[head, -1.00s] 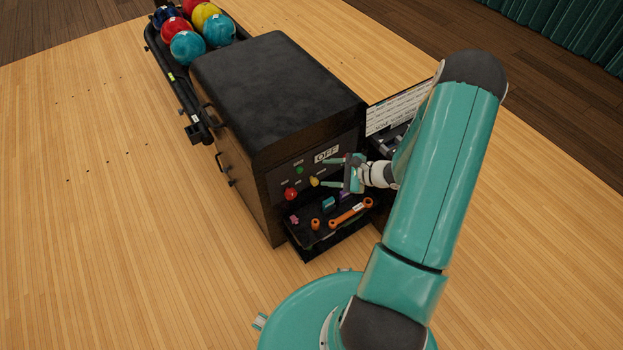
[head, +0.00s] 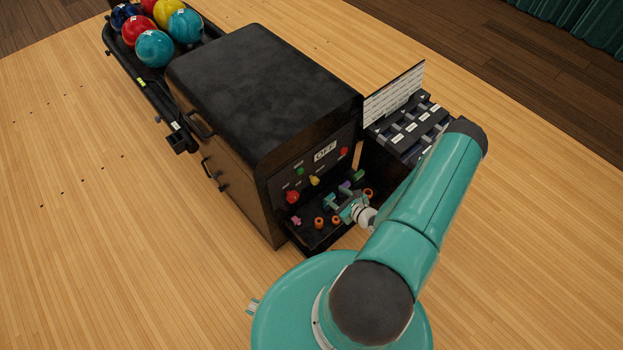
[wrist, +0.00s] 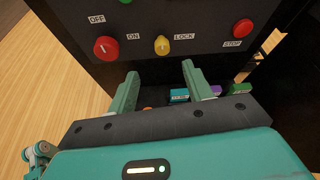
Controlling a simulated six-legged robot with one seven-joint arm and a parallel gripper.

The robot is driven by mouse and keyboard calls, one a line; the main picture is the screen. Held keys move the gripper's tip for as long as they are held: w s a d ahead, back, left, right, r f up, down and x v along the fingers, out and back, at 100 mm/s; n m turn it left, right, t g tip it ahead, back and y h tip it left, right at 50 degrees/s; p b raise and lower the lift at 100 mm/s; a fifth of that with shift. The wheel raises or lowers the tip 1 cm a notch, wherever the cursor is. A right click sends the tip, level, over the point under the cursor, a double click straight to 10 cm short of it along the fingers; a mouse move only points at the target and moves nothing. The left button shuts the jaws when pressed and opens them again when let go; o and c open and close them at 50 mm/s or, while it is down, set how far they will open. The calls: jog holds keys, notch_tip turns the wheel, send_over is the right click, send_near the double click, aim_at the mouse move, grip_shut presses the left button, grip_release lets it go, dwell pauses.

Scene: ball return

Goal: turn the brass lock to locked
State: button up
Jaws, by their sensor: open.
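The brass lock (head: 314,181) is a small yellow knob on the dark front panel of the black machine. In the wrist view the brass lock (wrist: 162,45) has a narrow grip standing about upright, with a LOCK label (wrist: 184,37) to its right. My gripper (head: 338,198) is below and to the right of the lock, in front of the panel. In the wrist view my gripper (wrist: 159,76) is open and empty, its two fingers apart below the knob and not touching it.
A red knob (wrist: 107,48) is left of the lock and a red STOP button (wrist: 242,28) right of it. A black tray (head: 315,238) with small coloured parts juts out below the panel. A sorting bin (head: 403,137) with a sign is at the right.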

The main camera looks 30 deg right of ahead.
aim_at(317, 182)
jog(key=x, duration=1.3)
jog(key=shift+d+f, duration=0.15)
jog(key=shift+f, duration=0.2)
jog(key=c, duration=1)
